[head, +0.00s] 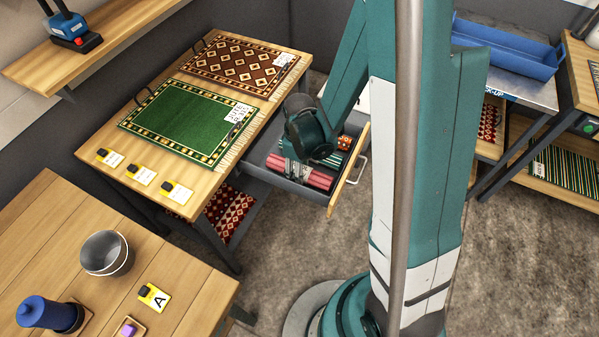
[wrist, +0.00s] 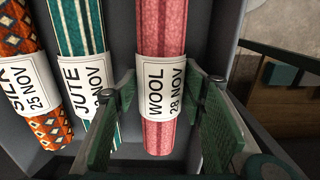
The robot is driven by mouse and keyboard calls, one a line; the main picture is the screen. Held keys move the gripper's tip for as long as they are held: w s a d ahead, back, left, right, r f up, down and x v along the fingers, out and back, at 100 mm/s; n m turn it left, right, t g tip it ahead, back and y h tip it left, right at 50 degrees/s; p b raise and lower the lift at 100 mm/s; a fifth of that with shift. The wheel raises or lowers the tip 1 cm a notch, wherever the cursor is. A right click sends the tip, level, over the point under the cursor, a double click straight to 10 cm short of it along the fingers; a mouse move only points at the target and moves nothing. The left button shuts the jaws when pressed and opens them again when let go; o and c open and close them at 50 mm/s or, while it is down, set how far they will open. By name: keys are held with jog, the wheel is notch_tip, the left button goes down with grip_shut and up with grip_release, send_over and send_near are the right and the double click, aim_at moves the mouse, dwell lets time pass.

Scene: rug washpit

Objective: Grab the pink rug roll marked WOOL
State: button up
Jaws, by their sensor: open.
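The pink rug roll (wrist: 164,40) carries a white label reading WOOL 28 NOV. It lies in an open grey drawer and also shows in the head view (head: 305,173). My gripper (wrist: 161,124) is open, with one green-padded finger on each side of the roll at the label. I cannot tell whether either finger touches it. In the head view my gripper (head: 296,172) is down in the drawer, and it hides part of the roll.
A teal striped roll (wrist: 84,40) labelled JUTE lies left of the pink one, close to my left finger. An orange patterned roll (wrist: 22,50) lies further left. The drawer wall (wrist: 222,45) is close on the right. A table (head: 115,140) with two flat rugs stands above the drawer.

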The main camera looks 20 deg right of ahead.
dwell(0.3)
jog(key=c, duration=0.8)
jog(key=shift+r, duration=0.15)
jog(key=shift+r+p, duration=1.6)
jog(key=shift+r, duration=3.3)
